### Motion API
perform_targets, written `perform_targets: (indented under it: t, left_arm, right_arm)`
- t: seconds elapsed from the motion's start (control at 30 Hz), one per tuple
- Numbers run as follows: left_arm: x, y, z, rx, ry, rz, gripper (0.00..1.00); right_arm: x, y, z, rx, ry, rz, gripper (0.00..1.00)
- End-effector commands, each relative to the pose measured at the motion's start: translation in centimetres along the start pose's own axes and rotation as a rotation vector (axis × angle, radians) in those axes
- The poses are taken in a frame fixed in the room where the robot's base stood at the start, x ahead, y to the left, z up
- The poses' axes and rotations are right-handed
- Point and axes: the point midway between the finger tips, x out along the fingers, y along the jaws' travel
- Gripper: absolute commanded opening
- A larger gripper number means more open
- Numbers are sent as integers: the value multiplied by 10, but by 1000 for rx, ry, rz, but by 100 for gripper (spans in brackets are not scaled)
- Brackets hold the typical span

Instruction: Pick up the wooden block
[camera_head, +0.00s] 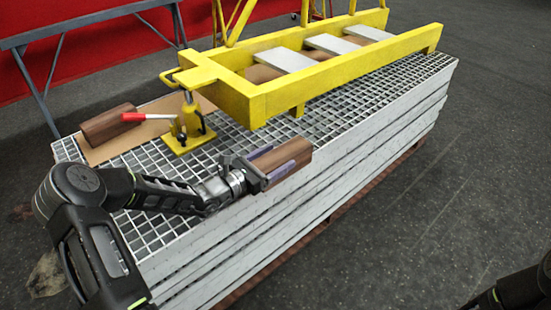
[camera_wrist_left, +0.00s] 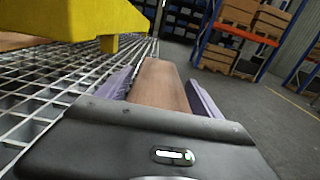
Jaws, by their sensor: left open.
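A brown wooden block (camera_head: 287,154) lies on the metal grating near its front edge. My left gripper (camera_head: 272,163) is at the block with its jaws open, one finger on each side of it. In the left wrist view the block (camera_wrist_left: 160,85) lies between the two purple fingers of the gripper (camera_wrist_left: 160,92). A narrow gap shows on the finger's side at right; contact on the left is hard to tell. A second wooden block (camera_head: 108,125) lies on a brown board at the left of the grating. My right gripper is out of view.
A yellow boom frame (camera_head: 262,98) stands on the stacked grating (camera_head: 370,100), behind the block. A yellow jack (camera_head: 190,125) with a red handle stands to its left. Shelving (camera_wrist_left: 250,45) is far behind.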

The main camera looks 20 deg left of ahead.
Motion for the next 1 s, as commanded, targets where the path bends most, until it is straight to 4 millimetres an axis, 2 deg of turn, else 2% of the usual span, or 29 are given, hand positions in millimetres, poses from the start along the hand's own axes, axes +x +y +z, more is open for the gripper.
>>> perform_targets:
  t: [0.13, 0.47, 0.57, 0.9, 1.0]
  left_arm:
    - [0, 0, 0, 0, 0, 1, 87]
    - [-4, 1, 0, 0, 0, 2, 87]
    - [-12, 1, 1, 0, 0, 2, 87]
    - [-64, 1, 1, 0, 1, 3, 87]
    - [-74, 0, 1, 1, 0, 1, 87]
  right_arm:
    - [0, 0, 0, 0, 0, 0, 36]
    - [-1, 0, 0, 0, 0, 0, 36]
    - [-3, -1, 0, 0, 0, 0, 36]
    - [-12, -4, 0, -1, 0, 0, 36]
    - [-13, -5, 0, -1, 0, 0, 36]
